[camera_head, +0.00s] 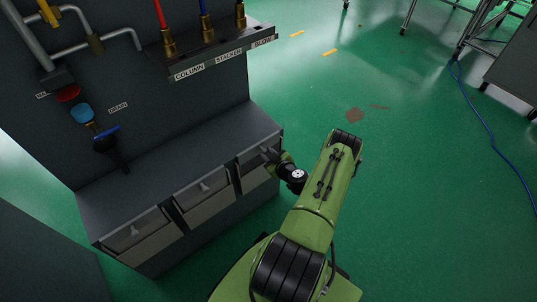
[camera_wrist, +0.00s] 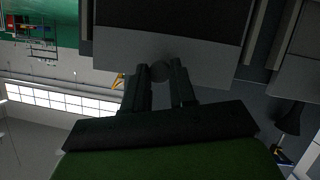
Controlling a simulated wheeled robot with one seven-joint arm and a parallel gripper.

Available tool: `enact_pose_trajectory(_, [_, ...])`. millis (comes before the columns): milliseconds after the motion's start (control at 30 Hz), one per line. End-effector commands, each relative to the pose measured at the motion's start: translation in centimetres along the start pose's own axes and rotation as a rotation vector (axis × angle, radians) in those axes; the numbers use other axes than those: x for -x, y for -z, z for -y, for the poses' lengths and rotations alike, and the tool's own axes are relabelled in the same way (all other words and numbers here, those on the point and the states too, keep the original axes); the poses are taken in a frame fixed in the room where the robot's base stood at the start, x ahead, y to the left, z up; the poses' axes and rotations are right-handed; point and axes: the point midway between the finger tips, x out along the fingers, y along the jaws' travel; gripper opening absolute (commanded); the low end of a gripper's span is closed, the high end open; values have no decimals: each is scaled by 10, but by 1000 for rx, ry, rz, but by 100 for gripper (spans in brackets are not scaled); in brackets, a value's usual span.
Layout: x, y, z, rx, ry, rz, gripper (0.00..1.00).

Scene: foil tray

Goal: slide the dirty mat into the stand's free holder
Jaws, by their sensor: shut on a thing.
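My gripper (camera_head: 271,157) is at the right-hand end of the dark stand (camera_head: 160,165). In the wrist view my gripper (camera_wrist: 162,75) is shut on a round dark knob (camera_wrist: 161,70) on a grey front panel (camera_wrist: 205,62). Above that panel in the wrist view is a dark face. The head view shows the right-hand slot (camera_head: 257,177) partly behind my gripper. The middle slot (camera_head: 208,207) and left slot (camera_head: 150,246) each have a pale front and a small handle. I cannot tell which piece is the dirty mat, and no clearly empty holder shows.
Red and blue knobs (camera_head: 82,113) and a dark funnel (camera_head: 108,142) are on the back wall. Green floor to the right is largely clear, with a blue cable (camera_head: 488,125).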

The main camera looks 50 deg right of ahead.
Motion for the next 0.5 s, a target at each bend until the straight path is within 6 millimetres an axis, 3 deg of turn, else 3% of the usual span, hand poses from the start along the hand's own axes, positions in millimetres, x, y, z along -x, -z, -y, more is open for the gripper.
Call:
enact_pose_trajectory(33, [0, 0, 0, -1, -1, -1, 30])
enact_pose_trajectory(200, [0, 0, 0, -1, 0, -1, 55])
enact_pose_trajectory(500, [3, 0, 0, -2, 1, 2, 55])
